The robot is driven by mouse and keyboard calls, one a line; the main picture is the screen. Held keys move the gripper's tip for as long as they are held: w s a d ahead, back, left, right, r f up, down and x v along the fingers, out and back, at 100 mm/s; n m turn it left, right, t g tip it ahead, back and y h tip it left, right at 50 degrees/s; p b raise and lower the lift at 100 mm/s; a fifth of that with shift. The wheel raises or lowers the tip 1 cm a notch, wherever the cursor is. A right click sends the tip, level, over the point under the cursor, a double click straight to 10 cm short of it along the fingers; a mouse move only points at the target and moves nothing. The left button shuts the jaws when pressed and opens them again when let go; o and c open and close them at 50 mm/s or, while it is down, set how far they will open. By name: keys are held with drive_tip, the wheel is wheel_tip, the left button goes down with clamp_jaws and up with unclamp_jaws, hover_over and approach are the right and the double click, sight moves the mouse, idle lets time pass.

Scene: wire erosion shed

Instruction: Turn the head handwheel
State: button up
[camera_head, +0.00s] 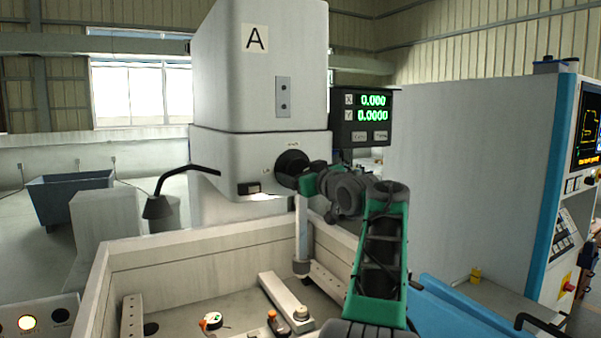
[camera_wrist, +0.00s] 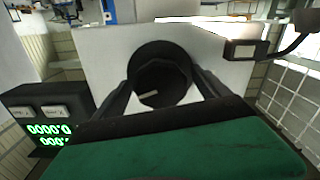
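The head handwheel (camera_head: 291,163) is a round black knob on the front of the white machine head marked A. In the wrist view the handwheel (camera_wrist: 160,82) is in the middle, with a pale mark low on its face. My gripper (camera_wrist: 162,92) reaches to it, with one dark finger on each side of the knob. The fingers look close to its sides, but I cannot tell whether both touch it. In the head view my gripper (camera_head: 305,172) partly covers the handwheel's right side.
A readout (camera_head: 361,118) with green digits hangs right of the head. A bent black lamp (camera_head: 160,205) sticks out to the left. Below is a walled tank (camera_head: 98,275) with clamps and small parts. A blue-edged control cabinet (camera_head: 560,190) stands right.

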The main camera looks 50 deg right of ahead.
drive_tip(key=c, duration=1.3)
drive_tip(key=shift+f+n+b, duration=0.1)
drive_tip(key=shift+n+b, duration=0.2)
drive_tip(key=shift+f+n+b, duration=0.1)
drive_tip(key=shift+n+b, duration=0.65)
drive_tip(key=shift+n, duration=0.15)
drive_tip(key=n+b, duration=0.2)
drive_tip(key=n, duration=0.2)
drive_tip(key=shift+d, duration=0.1)
drive_tip(key=n+b, duration=0.1)
drive_tip(key=n, duration=0.3)
drive_tip(key=shift+b, duration=0.4)
drive_tip(key=shift+r+n+b, duration=0.25)
drive_tip(key=shift+n+b, duration=0.25)
drive_tip(key=shift+n, duration=1.3)
